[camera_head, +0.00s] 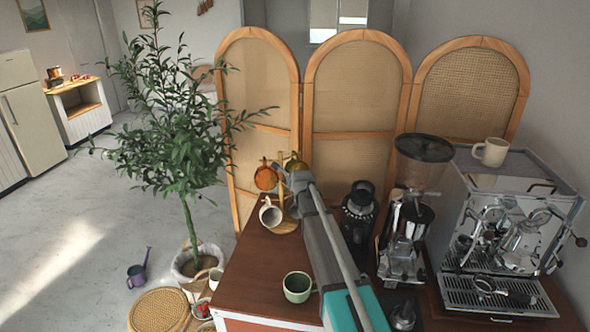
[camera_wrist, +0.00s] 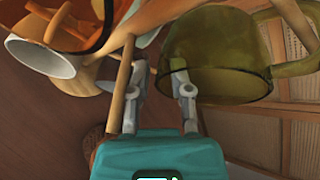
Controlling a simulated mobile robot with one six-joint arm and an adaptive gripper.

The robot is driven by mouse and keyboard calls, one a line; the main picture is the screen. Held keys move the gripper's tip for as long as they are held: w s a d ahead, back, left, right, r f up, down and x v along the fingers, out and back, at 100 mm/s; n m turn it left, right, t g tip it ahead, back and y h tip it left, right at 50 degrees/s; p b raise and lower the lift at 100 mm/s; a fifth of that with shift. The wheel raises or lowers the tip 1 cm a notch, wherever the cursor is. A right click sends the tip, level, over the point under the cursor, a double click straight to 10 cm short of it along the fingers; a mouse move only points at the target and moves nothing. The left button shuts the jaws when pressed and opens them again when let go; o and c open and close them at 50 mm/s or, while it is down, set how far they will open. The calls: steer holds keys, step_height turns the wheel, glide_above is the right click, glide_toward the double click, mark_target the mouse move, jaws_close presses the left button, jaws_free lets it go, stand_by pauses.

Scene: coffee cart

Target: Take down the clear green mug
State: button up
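The clear green mug (camera_wrist: 215,60) is olive and see-through. It fills the upper right of the wrist view, with its handle (camera_wrist: 297,66) towards the right edge. In the head view it is small (camera_head: 295,163), at the top of the wooden mug tree (camera_head: 283,226), partly behind my gripper (camera_head: 299,181). In the wrist view my gripper (camera_wrist: 161,78) has its fingers apart. The right finger overlaps the mug's left part, and the left finger is beside a wooden peg (camera_wrist: 123,85). Whether either finger touches the mug is unclear.
An amber mug (camera_head: 266,178) and a white mug (camera_head: 270,214) hang on the tree's left. A pale green mug (camera_head: 298,287) stands on the brown counter (camera_head: 245,270). A black grinder (camera_head: 358,212), a coffee grinder (camera_head: 408,225) and an espresso machine (camera_head: 505,230) are to the right.

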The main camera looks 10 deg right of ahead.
jaws_close()
steer(key=shift+r+p, duration=0.35)
stand_by(0.3)
steer(key=shift+r+p, duration=0.5)
steer(key=w+d, duration=0.2)
steer(key=d, duration=0.1)
steer(key=w+d, duration=0.1)
steer(key=d, duration=0.1)
steer(key=shift+f, duration=0.25)
steer(key=s+d+f+b, duration=0.1)
steer(key=s+f+b, duration=0.1)
steer(key=s, duration=1.4)
steer(key=shift+s+b, duration=0.25)
steer(key=shift+b, duration=0.1)
